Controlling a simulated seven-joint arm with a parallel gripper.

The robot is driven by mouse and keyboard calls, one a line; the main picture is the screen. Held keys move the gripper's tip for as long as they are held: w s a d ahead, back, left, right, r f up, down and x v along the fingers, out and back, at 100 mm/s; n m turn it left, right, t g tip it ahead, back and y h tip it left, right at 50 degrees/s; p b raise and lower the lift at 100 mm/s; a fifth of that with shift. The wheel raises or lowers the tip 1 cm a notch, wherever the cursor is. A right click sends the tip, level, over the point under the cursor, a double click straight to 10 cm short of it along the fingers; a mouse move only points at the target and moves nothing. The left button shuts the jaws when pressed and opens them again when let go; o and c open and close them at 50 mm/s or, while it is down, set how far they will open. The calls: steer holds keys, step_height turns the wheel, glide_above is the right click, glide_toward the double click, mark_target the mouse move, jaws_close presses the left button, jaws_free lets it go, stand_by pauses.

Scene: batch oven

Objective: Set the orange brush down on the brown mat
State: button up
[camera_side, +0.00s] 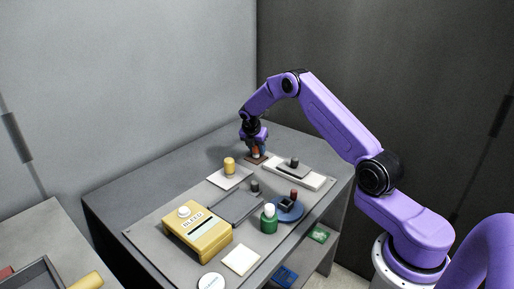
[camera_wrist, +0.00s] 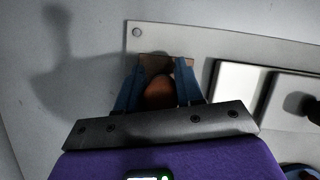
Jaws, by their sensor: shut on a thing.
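The orange brush (camera_side: 256,151) is upright between the fingers of my gripper (camera_side: 257,146), which is shut on it. In the wrist view the brush (camera_wrist: 160,92) shows as a rounded orange-brown top between the two blue fingers of my gripper (camera_wrist: 157,80). The small brown mat (camera_side: 261,160) lies directly under the gripper near the back of the worktop; its edge also shows in the wrist view (camera_wrist: 153,60) beyond the fingertips. The brush's lower end is mostly hidden, so I cannot tell whether it touches the mat.
A white tray with a grey block (camera_side: 312,180) stands right of the mat, and a white plate (camera_side: 222,180) with a yellow peg is in front. The worktop behind the mat is clear.

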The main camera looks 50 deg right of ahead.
steer(key=shift+f, duration=0.3)
steer(key=o, duration=1.1)
steer(key=v, duration=1.7)
steer(key=shift+s+a+r, duration=0.1)
steer(key=shift+r, duration=0.1)
